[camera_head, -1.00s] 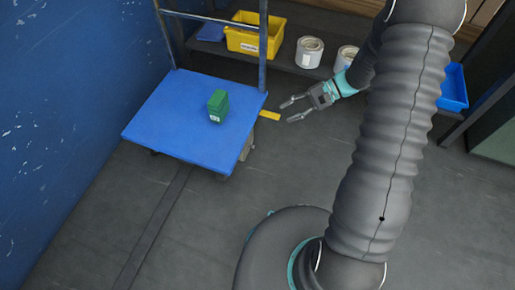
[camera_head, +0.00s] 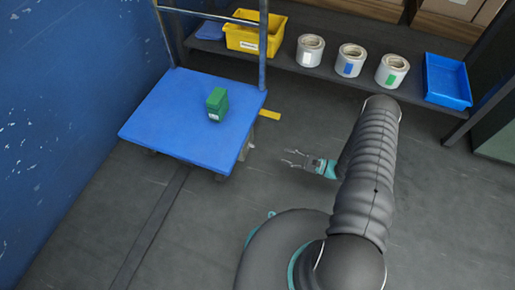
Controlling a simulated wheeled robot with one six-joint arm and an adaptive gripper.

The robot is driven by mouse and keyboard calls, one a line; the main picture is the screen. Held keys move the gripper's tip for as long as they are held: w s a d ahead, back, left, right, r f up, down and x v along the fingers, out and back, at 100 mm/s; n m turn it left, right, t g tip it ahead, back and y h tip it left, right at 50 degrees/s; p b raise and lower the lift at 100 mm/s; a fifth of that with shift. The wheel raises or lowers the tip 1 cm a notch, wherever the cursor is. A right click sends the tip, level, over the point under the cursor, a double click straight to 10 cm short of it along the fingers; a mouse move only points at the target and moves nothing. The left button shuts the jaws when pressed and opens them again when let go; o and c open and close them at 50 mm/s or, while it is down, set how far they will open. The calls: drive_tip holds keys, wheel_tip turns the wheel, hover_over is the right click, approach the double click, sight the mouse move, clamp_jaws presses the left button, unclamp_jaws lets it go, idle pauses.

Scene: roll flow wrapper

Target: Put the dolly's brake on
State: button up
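The dolly (camera_head: 175,125) has a flat blue deck and an upright blue tube handle at its back. A yellow tab (camera_head: 270,114), apparently the brake pedal, sticks out at the dolly's right side near the back corner. Whether it is up or down I cannot tell. A small green box (camera_head: 217,104) stands on the deck. My gripper (camera_head: 286,158) is open and empty, its fingers pointing left toward the dolly's right side. It is apart from the dolly, and nearer the camera than the yellow tab. The dolly's wheels are mostly hidden under the deck.
Behind the dolly, a low dark shelf holds a yellow bin (camera_head: 256,36), several white rolls (camera_head: 350,60) and a blue tray (camera_head: 447,81). A scuffed blue wall (camera_head: 60,100) stands close on the left. The floor between my gripper and the dolly is clear.

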sight(254, 146)
drive_tip(key=x, duration=1.3)
drive_tip(key=shift+w+a+f, duration=0.2)
drive_tip(key=shift+a+f, duration=0.05)
drive_tip(key=shift+a, duration=0.1)
clamp_jaws()
